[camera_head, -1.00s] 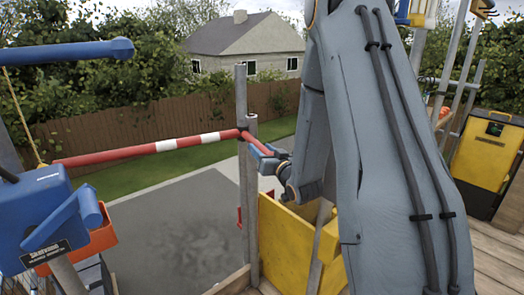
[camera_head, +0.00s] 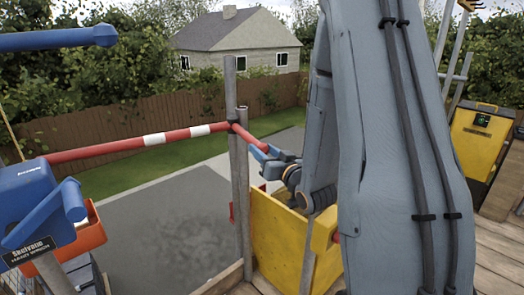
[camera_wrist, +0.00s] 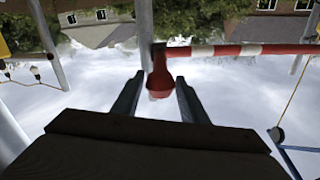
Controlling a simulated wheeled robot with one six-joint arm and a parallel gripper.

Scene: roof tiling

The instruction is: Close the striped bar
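The striped bar (camera_head: 148,141) is red with white bands. In the head view it runs from behind the blue winch at the left to a grey post, tilted slightly up to the right. Past the post, a short red end piece (camera_head: 248,138) slants down toward my gripper (camera_head: 268,156). In the wrist view, this red end (camera_wrist: 160,78) sits between the two dark fingers of my gripper (camera_wrist: 158,95), with a gap on each side. My gripper is open around the end. The striped part also shows in the wrist view (camera_wrist: 235,50), running right.
A blue winch (camera_head: 32,196) with an orange tray stands at the left. The grey post (camera_head: 238,190) and a yellow panel (camera_head: 280,238) are close to my gripper. A yellow box (camera_head: 480,140) stands at the right on wooden decking (camera_head: 490,255).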

